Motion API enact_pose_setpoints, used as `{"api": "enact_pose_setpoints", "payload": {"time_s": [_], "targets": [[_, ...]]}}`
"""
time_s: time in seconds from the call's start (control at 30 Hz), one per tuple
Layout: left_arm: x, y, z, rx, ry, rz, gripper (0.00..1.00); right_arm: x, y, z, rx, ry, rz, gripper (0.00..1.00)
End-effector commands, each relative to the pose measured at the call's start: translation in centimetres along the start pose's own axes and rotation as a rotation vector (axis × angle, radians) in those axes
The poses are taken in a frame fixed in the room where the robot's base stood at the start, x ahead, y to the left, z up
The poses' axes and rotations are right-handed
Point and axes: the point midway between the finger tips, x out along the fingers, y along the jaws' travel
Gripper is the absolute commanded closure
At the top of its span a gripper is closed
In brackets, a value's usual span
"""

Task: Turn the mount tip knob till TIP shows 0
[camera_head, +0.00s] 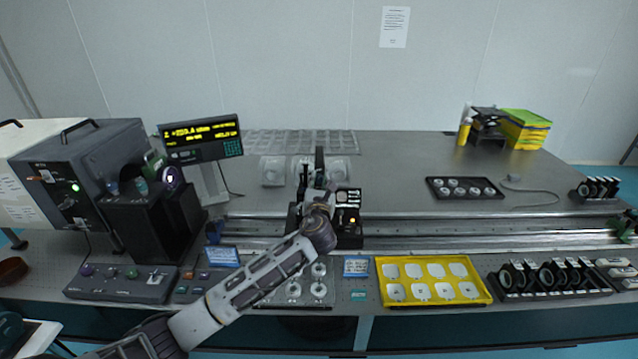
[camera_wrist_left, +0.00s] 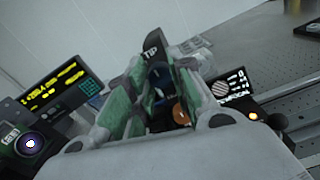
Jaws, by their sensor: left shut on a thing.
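My left gripper (camera_head: 318,197) reaches over the rail to the dark mount (camera_head: 319,160). In the left wrist view its green-padded fingers (camera_wrist_left: 158,92) are closed around the tip knob, which they mostly hide. A black tab marked TIP (camera_wrist_left: 152,47) stands just beyond the fingertips. A copper-coloured disc (camera_wrist_left: 181,114) shows beside the right finger. A small screen (camera_wrist_left: 229,90) with a striped circle and white figures is right of the fingers; its figures are too small to read surely. It also shows in the head view (camera_head: 348,196). My right gripper is out of view.
A yellow-lettered display (camera_head: 200,136) and black boxes (camera_head: 150,215) stand left of the mount. A knob panel (camera_head: 122,282), a plate of round parts (camera_head: 296,292), a yellow tray (camera_head: 433,301) and a lens rack (camera_head: 548,295) line the front edge.

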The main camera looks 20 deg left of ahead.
Motion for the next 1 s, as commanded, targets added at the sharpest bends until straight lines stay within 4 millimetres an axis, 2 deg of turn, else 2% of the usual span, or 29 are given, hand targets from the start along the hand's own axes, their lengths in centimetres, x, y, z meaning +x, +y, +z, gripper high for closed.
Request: {"api": "enact_pose_setpoints", "payload": {"time_s": [0.47,1.0], "targets": [[-0.03,-0.03,-0.06,-0.092,0.001,-0.001,1.0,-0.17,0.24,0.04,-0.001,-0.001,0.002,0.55],[-0.02,0.03,-0.1,-0.503,0.001,0.0,1.0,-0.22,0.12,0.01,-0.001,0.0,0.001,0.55]]}}
